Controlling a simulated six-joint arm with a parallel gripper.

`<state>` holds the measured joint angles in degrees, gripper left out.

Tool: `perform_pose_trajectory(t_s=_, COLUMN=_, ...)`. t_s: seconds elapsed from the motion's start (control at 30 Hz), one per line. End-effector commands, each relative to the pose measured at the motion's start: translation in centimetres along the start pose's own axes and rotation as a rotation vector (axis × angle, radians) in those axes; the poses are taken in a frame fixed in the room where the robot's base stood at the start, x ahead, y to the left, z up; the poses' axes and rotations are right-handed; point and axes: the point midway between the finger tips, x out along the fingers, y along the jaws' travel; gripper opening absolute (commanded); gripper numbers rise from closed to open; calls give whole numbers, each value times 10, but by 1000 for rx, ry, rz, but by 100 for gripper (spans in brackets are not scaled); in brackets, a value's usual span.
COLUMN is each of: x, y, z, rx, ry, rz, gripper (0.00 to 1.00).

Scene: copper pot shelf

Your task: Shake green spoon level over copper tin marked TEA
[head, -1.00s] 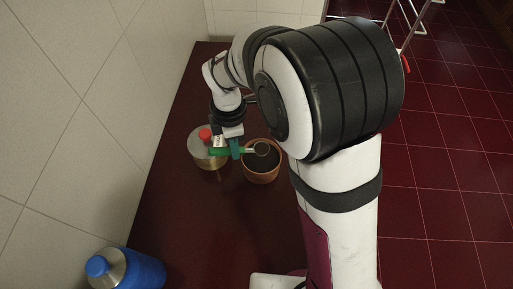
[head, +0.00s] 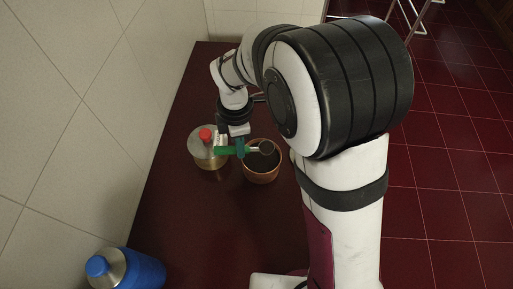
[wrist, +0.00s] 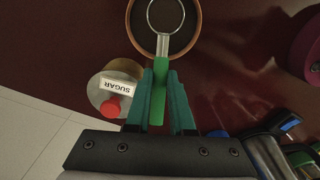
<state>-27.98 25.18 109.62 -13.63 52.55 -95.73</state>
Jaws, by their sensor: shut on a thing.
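The green spoon (head: 228,151) has a green handle and a round metal bowl. My gripper (head: 239,147) is shut on its handle, which also shows between the green fingers in the wrist view (wrist: 159,95). The spoon's bowl is over the open copper tin (head: 261,175), whose dark inside shows around the bowl in the wrist view. Whether the spoon is level or has anything in it is hard to tell. No TEA mark on the copper tin is visible from here.
A lidded metal tin with a red knob (head: 205,134) and a SUGAR label (wrist: 117,86) stands just left of the copper tin. A blue bottle (head: 140,271) stands at the front left by the tiled wall. The dark red counter (head: 215,225) between is clear.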

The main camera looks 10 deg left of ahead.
Motion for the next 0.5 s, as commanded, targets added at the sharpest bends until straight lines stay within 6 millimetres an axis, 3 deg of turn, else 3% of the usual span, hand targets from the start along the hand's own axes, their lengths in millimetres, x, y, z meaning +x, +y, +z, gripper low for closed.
perform_pose_trajectory(t_s=0.2, x=0, y=0, z=-29, rx=-1, ry=0, rz=1, gripper=0)
perform_pose_trajectory(t_s=0.5, x=0, y=0, z=4, rx=0, ry=0, rz=0, gripper=0)
